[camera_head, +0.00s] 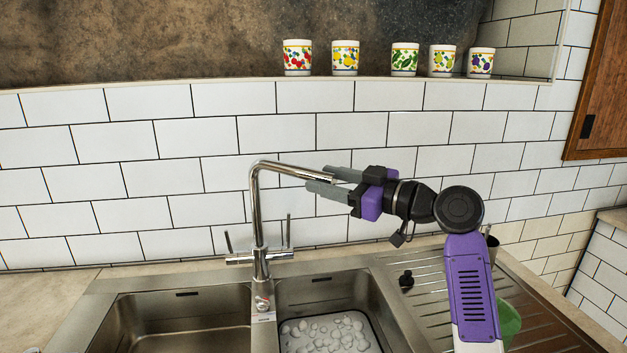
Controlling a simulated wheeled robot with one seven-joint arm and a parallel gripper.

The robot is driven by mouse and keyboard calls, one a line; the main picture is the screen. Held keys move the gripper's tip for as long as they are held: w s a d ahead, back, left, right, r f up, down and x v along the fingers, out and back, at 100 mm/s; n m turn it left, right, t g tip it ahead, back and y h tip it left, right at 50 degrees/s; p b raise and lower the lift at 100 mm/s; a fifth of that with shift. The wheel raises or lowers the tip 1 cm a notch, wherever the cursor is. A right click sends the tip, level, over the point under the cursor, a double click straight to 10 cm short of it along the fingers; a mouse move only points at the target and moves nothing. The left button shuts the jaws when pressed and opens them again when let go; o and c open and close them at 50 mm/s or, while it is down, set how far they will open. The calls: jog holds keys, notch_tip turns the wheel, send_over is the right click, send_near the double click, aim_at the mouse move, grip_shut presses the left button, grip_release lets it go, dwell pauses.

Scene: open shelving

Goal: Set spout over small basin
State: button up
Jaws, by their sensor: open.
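The chrome spout (293,168) rises from the faucet body between the two basins and its horizontal arm points right, above the right basin. The right basin (325,282) is the narrower one and holds pale stone-like lumps. The left basin (185,300) is wider and looks empty. My gripper (317,180) is open, pointing left, with its two grey fingers at the spout's free end. The spout's tip appears between or just beside the fingers; I cannot tell whether they touch it.
Faucet handles (289,232) stand below the spout. A ribbed drainboard (440,290) lies right, with a green item (508,325) partly behind my arm. Several patterned cups (345,57) stand on the ledge above. The tiled wall (130,150) is close behind the faucet.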

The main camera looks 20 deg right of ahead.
jog(key=v, duration=0.3)
jog(key=shift+s+d, duration=0.1)
jog(key=shift+s, duration=0.15)
jog(key=shift+s+d, duration=0.1)
